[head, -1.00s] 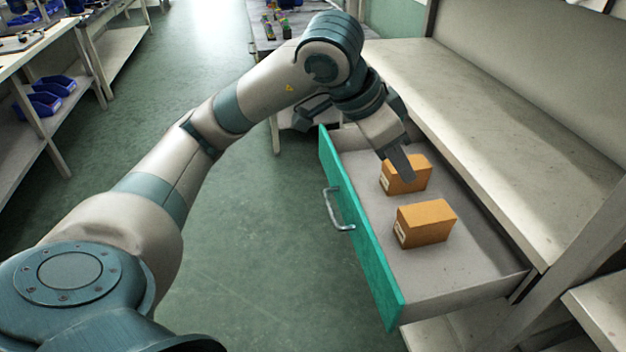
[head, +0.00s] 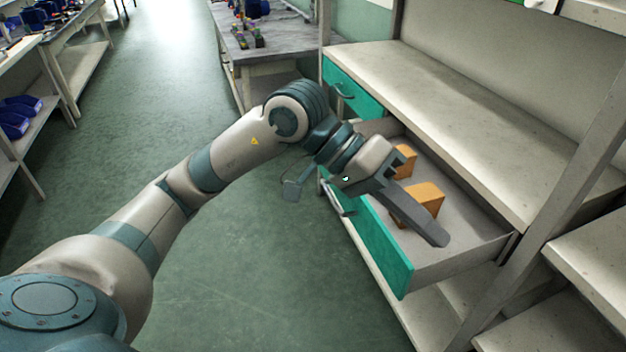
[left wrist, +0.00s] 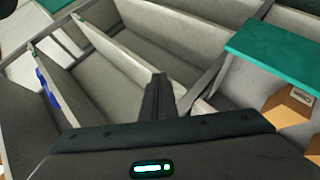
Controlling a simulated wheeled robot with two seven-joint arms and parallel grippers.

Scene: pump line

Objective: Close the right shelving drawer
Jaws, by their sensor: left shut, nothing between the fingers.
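The drawer with a green front (head: 385,250) stands pulled out under the grey shelf top in the head view. Its metal handle (head: 338,200) is on the outer face, partly hidden by my arm. Two orange boxes lie inside: the nearer box (head: 428,196) and the farther box (head: 404,160), both partly covered by my gripper. My left gripper (head: 440,238) is shut and empty, its fingers appearing over the open drawer in front of the nearer box. Its fingers also show in the left wrist view (left wrist: 158,98). My right gripper is not in view.
A second green drawer (head: 352,88) is shut at the back of the same shelving. A grey table (head: 265,42) stands beyond it. Shelves with blue bins (head: 18,115) line the left. The green floor between is clear.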

